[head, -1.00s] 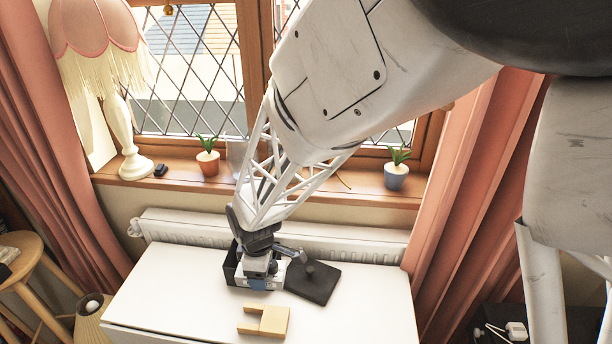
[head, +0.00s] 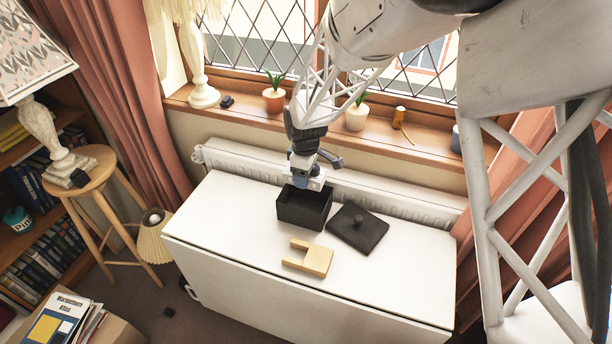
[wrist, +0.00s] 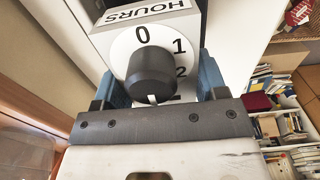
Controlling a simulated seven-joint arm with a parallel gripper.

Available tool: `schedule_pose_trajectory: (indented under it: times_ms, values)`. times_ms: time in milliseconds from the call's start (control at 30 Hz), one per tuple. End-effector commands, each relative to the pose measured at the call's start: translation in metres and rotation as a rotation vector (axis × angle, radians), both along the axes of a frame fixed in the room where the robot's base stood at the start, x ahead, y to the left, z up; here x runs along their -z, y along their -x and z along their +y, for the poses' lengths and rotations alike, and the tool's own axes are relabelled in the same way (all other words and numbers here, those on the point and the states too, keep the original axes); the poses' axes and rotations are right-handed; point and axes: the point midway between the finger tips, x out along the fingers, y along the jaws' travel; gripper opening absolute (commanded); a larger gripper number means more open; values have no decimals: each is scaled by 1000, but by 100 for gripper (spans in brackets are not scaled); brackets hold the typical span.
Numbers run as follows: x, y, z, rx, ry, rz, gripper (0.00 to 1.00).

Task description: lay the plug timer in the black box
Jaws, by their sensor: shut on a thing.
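The plug timer (wrist: 152,70) fills the top of the wrist view, with a white dial marked in hours and a black knob. My gripper (wrist: 153,90) is shut on it, a blue finger on each side. In the head view, my gripper (head: 303,183) points down over the back part of the black box (head: 301,214). The timer is small and partly hidden there, and I cannot tell how far it is above the box floor. The box stands open on the white table.
A yellow wooden U-shaped block (head: 308,257) lies in front. The radiator (head: 360,180) and windowsill (head: 400,146) with pots are behind. The white table (head: 400,285) is clear at the front right.

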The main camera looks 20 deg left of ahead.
Motion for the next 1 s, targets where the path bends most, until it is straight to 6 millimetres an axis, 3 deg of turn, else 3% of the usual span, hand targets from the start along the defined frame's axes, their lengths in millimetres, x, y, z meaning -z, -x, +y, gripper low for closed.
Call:
schedule_pose_trajectory:
  times_ms: [467, 1000]
  values:
    - [4, 0, 0, 0, 0, 0, 37]
    - [36, 0, 0, 0, 0, 0, 37]
